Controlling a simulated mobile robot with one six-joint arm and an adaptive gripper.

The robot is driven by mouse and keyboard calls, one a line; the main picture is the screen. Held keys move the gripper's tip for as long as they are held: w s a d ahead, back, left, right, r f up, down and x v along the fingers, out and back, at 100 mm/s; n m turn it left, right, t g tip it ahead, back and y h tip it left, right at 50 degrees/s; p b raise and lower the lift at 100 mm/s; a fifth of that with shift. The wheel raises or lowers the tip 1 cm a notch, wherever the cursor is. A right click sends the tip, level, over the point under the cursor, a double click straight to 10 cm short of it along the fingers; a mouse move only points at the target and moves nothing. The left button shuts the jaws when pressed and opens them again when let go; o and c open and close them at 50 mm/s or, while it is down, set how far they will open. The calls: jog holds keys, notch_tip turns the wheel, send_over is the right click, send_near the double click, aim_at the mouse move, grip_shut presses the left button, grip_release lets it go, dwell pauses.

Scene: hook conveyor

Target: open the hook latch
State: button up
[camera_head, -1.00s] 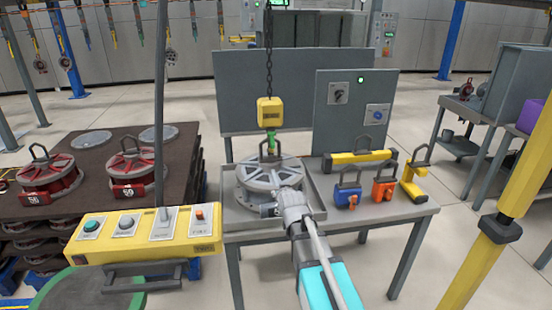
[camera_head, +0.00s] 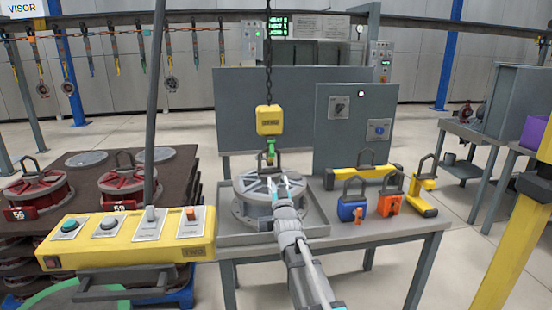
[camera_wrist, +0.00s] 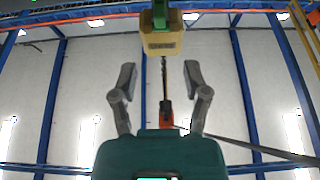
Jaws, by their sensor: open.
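The yellow hoist block (camera_head: 269,120) hangs on a chain above the table. Below it a small green hook piece (camera_head: 270,152) reaches the handle of the grey round part (camera_head: 262,195) in the tray. My gripper (camera_head: 287,184) is in front of the grey part, just below and right of the hook, its fingers pointing up. In the wrist view the fingers (camera_wrist: 160,82) are spread apart with nothing gripped. The yellow block (camera_wrist: 161,38) shows above them there, with part of the green piece (camera_wrist: 160,10) at the top edge. The latch itself is too small to make out.
A blue padlock-shaped tool (camera_head: 350,207), an orange one (camera_head: 390,200) and yellow ones stand on the table's right side. A yellow button panel (camera_head: 128,238) is at front left. A grey upright panel (camera_head: 355,130) stands behind the table.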

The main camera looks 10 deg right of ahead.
aim_at(273, 156)
jog(key=shift+w, duration=0.15)
jog(key=p+x, duration=0.5)
jog(key=x, duration=0.8)
jog(key=shift+w+r, duration=0.1)
jog(key=shift+w, duration=0.15)
